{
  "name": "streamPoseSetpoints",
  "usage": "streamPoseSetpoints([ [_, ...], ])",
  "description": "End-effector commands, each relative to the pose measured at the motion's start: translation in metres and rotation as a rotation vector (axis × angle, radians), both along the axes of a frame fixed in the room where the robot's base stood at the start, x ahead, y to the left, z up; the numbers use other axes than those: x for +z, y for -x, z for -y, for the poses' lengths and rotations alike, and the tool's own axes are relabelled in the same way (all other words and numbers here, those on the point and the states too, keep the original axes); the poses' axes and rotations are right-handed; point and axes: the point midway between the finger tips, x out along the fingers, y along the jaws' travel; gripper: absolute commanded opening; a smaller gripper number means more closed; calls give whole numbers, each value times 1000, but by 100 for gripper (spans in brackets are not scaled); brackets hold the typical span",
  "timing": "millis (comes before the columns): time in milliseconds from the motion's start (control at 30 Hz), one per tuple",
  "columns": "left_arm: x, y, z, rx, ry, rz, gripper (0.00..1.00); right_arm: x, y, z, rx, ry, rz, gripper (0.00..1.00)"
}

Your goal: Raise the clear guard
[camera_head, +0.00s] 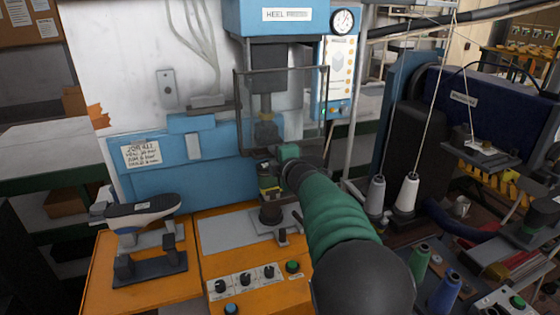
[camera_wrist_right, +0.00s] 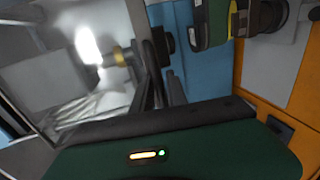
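The clear guard (camera_head: 303,108) is a see-through panel in a thin dark frame. It hangs in front of the ram of the blue heel press (camera_head: 275,18) and looks lowered. In the right wrist view the clear guard (camera_wrist_right: 95,60) fills the upper left with a bright reflection. My right gripper (camera_head: 274,160) is at the guard's lower edge. In the right wrist view its dark fingers (camera_wrist_right: 162,75) are close together beside the guard's edge. Whether they hold it I cannot tell. My left gripper is not in view.
A shoe (camera_head: 143,211) sits on a stand at left on the orange bench (camera_head: 100,285). Control knobs (camera_head: 245,280) are at the front. Thread cones (camera_head: 406,194) and a dark blue machine (camera_head: 485,100) stand at right. A dial gauge (camera_head: 343,21) is above the guard's right side.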

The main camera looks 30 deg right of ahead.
Motion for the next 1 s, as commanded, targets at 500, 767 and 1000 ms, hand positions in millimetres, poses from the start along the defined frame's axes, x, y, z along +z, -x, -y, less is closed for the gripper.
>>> streamPoseSetpoints([
  [500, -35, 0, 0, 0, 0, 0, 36, 22, 112, -26, 1, -6, 7, 19],
  [767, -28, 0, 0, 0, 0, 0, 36, 33, 151, -35, -1, -2, -1, 19],
  [1000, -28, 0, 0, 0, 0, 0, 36, 32, 154, -37, 0, 0, -2, 19],
])
